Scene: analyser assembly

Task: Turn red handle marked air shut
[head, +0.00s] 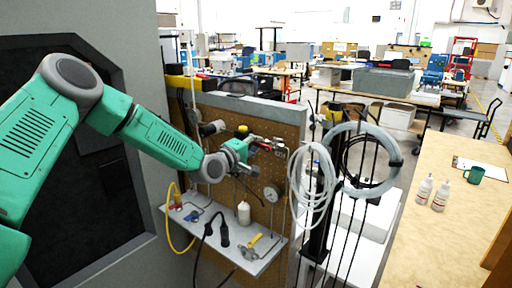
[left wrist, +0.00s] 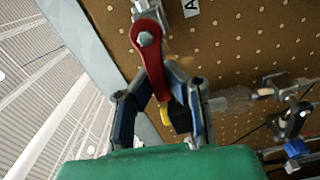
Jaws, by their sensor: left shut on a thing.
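The red handle (left wrist: 150,58) shows large in the left wrist view, fixed at its upper end to a metal valve (left wrist: 146,10) on the brown pegboard. Beside it is a white label (left wrist: 190,8), only partly in view, with the letter A. My left gripper (left wrist: 168,98) has its two fingers on either side of the handle's lower end and is shut on it. In the head view my left gripper (head: 240,152) reaches the upper part of the pegboard; the handle is small there and hard to make out. My right gripper is not in view.
The pegboard (head: 225,115) carries a gauge (head: 271,193) and other fittings. Coiled hoses (head: 312,190) hang at the right. A wooden table (head: 455,225) stands further right.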

